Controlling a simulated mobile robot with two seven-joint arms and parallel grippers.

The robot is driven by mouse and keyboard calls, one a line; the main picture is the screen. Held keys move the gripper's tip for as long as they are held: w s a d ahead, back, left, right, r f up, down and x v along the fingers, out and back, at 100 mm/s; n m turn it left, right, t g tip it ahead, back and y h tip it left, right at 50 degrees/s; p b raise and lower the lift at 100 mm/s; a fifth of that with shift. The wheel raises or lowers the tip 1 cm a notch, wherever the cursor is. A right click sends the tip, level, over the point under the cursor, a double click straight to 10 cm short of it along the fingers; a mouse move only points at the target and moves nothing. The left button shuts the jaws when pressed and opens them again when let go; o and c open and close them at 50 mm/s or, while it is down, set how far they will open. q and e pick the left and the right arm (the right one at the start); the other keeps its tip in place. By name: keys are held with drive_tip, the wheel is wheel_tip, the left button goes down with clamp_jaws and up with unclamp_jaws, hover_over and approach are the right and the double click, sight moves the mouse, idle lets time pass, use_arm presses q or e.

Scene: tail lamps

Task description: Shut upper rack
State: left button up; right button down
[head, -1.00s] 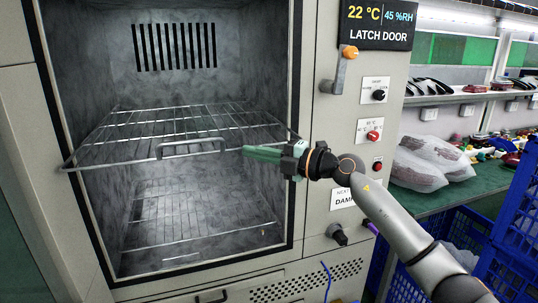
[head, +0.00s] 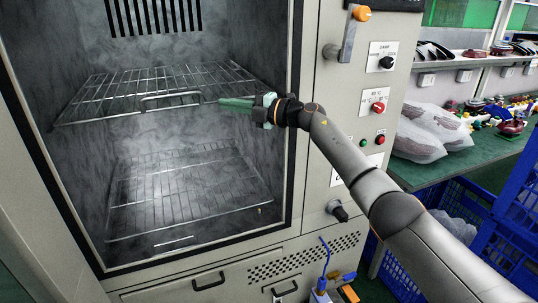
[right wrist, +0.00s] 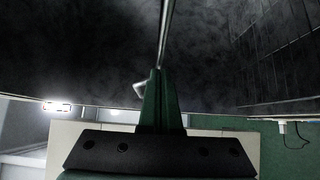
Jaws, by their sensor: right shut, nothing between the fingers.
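The upper rack (head: 120,92) is a wire shelf in the grey test chamber. Its front bar and raised wire handle (head: 170,100) lie within the door opening in the head view. My right gripper (head: 222,103) is shut and empty, its green fingers pointing left at the front bar, just right of the handle. In the right wrist view the shut fingers (right wrist: 157,95) meet or nearly meet a metal bar (right wrist: 165,35); contact is hard to tell. My left gripper is not in view.
A lower wire rack (head: 180,190) sits inside the chamber below. The control panel with a lever (head: 346,38) and knobs stands right of the opening. Blue crates (head: 440,215) and a green bench (head: 430,170) with bagged parts are at the right.

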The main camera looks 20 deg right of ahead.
drive_tip(key=shift+s, duration=0.15)
drive_tip(key=shift+s+d, duration=0.1)
drive_tip(key=b+v, duration=0.2)
drive_tip(key=v, duration=1)
drive_tip(key=s+a+f+m+t+h, duration=0.1)
drive_tip(key=s+a+f+m+h, duration=0.15)
drive_tip(key=f+m, duration=0.45)
drive_tip(key=s+a+f+m+t+h+p, duration=0.1)
drive_tip(key=s+a+f+m+t, duration=0.2)
drive_tip(key=f, duration=0.8)
drive_tip(key=s+a+f+m+h, duration=0.1)
drive_tip(key=s+a+f+m, duration=0.3)
drive_tip(key=f, duration=0.5)
drive_tip(key=s+f+m+g+h, duration=0.3)
drive_tip(key=s+f+m, duration=0.2)
drive_tip(key=s+f, duration=0.5)
drive_tip(key=s+f+m+g+h+p, duration=0.1)
drive_tip(key=s+f+m+g+h, duration=0.2)
drive_tip(key=s+f+m, duration=0.3)
drive_tip(key=s+f+g, duration=0.1)
drive_tip(key=s+f, duration=0.4)
drive_tip(key=s, duration=0.6)
drive_tip(key=shift+s, duration=0.35)
drive_tip(key=shift+a, duration=0.1)
